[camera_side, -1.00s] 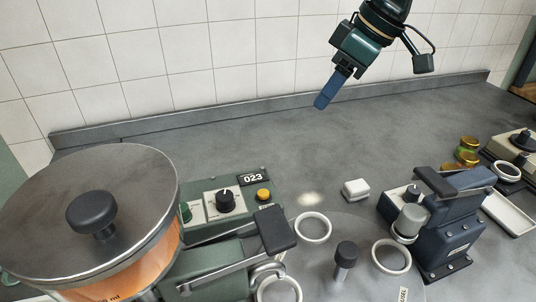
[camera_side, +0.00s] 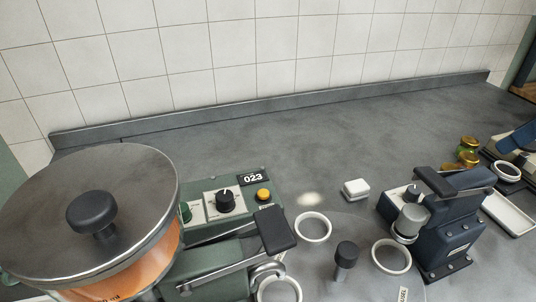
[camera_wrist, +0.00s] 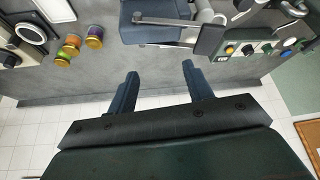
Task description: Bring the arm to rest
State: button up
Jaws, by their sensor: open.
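My gripper (camera_wrist: 160,72) shows in the wrist view with its two blue fingers wide apart and nothing between them. They are above the bare grey counter near its back edge, with the tiled wall beyond. The rest of my arm is outside that view.
A blue machine (camera_side: 452,225), a green machine (camera_side: 215,225) and a big lidded jar (camera_side: 150,250) stand on the counter (camera_side: 270,145). Several small jars (camera_wrist: 94,38), white rings (camera_side: 313,227) and a white tray (camera_side: 508,214) are nearby. The counter's back middle is clear.

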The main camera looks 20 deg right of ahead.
jog(key=s+d+f+m+h, duration=0.1)
jog(key=s+d+f, duration=0.3)
jog(key=s, duration=0.4)
jog(key=shift+s+d+f+m, duration=0.15)
jog(key=shift+s+f+m, duration=0.1)
jog(key=shift+f+m, duration=0.45)
jog(key=shift+r, duration=0.15)
